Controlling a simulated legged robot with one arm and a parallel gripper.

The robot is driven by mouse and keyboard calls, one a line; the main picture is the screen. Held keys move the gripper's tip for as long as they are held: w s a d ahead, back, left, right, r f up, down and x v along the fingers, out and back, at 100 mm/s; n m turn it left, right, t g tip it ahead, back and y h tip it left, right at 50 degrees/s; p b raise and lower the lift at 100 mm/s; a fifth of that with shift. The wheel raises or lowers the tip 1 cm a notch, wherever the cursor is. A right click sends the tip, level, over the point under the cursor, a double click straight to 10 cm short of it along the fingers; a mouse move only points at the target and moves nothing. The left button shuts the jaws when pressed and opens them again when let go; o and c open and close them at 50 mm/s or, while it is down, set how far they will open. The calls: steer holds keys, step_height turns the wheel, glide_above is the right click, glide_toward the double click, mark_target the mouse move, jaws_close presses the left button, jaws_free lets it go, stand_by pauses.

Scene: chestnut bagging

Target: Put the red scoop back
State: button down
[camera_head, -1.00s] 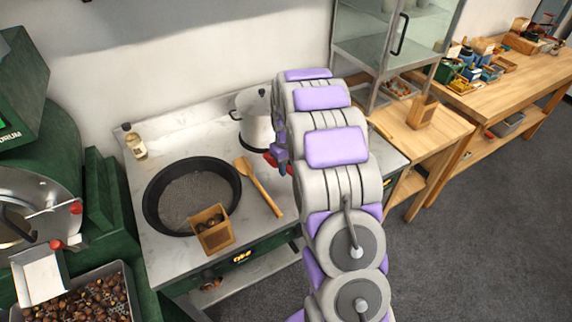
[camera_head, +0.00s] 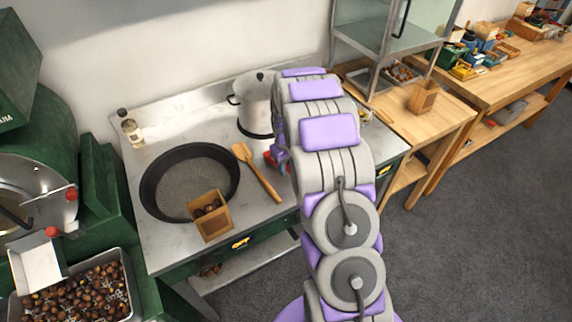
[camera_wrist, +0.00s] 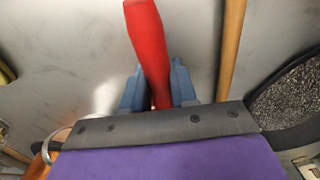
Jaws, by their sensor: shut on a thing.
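The red scoop (camera_wrist: 148,45) shows in the wrist view as a red handle standing up between the two blue-grey fingers of my gripper (camera_wrist: 158,90). My gripper is shut on that handle. The scoop's bowl is hidden. In the head view my arm covers most of the gripper, and only a small bit of red (camera_head: 270,160) shows at its left side, above the stove top (camera_head: 225,245) and right of the wooden spoon (camera_head: 257,172). I cannot tell whether the scoop touches the stove top.
A black pan (camera_head: 150,205) and a wooden box of chestnuts (camera_head: 216,228) are left of the spoon. A lidded pot (camera_head: 255,100) stands behind the gripper. A glass cabinet (camera_head: 375,45) and wooden table (camera_head: 440,120) are to the right. A chestnut tray (camera_head: 128,285) is at lower left.

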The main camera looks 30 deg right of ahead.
steer(key=shift+f, duration=0.45)
steer(key=c, duration=0.8)
jaws_free()
steer(key=shift+r, duration=0.1)
step_height(320, 180, up, 17)
steer(key=p, duration=0.3)
steer(key=s+a+r, duration=0.6)
steer(key=s, duration=0.2)
steer(key=s+a+r, duration=0.1)
steer(key=s+a, duration=0.2)
steer(key=s, duration=0.7)
steer(key=s+a+g, duration=0.1)
steer(key=s+a, duration=0.3)
steer(key=s, duration=0.7)
steer(key=s+a+r+m, duration=0.1)
steer(key=s+a, duration=0.3)
steer(key=s, duration=0.6)
steer(key=shift+s+r+g, duration=0.3)
steer(key=shift+r+g, duration=0.05)
steer(key=shift+g, duration=0.05)
